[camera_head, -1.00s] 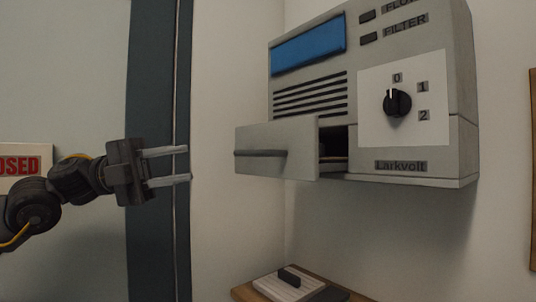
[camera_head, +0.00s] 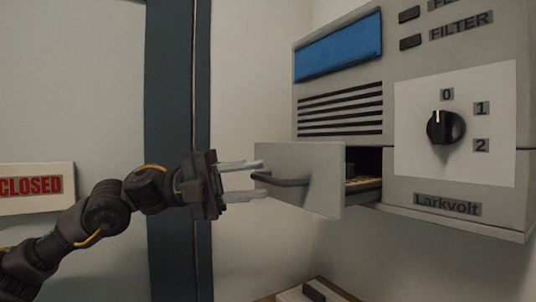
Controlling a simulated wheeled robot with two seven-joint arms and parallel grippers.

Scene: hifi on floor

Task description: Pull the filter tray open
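The grey filter tray (camera_head: 322,180) sticks partly out of the lower left of the grey wall unit (camera_head: 400,165). A dark gap shows behind its front, with a brownish inside. A dark bar handle (camera_head: 290,183) runs across the tray front. My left gripper (camera_head: 263,178) is open, with two pale fingers pointing right at the handle's left end. In the picture one fingertip is above the bar and the other below it. I cannot tell whether they touch the tray. My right gripper is not in view.
The unit has a blue display (camera_head: 338,48), a vent grille and a black dial (camera_head: 445,127) pointing to 0. A small wooden surface (camera_head: 325,289) with a pale item on it is below. A CLOSED sign (camera_head: 35,187) hangs at the left.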

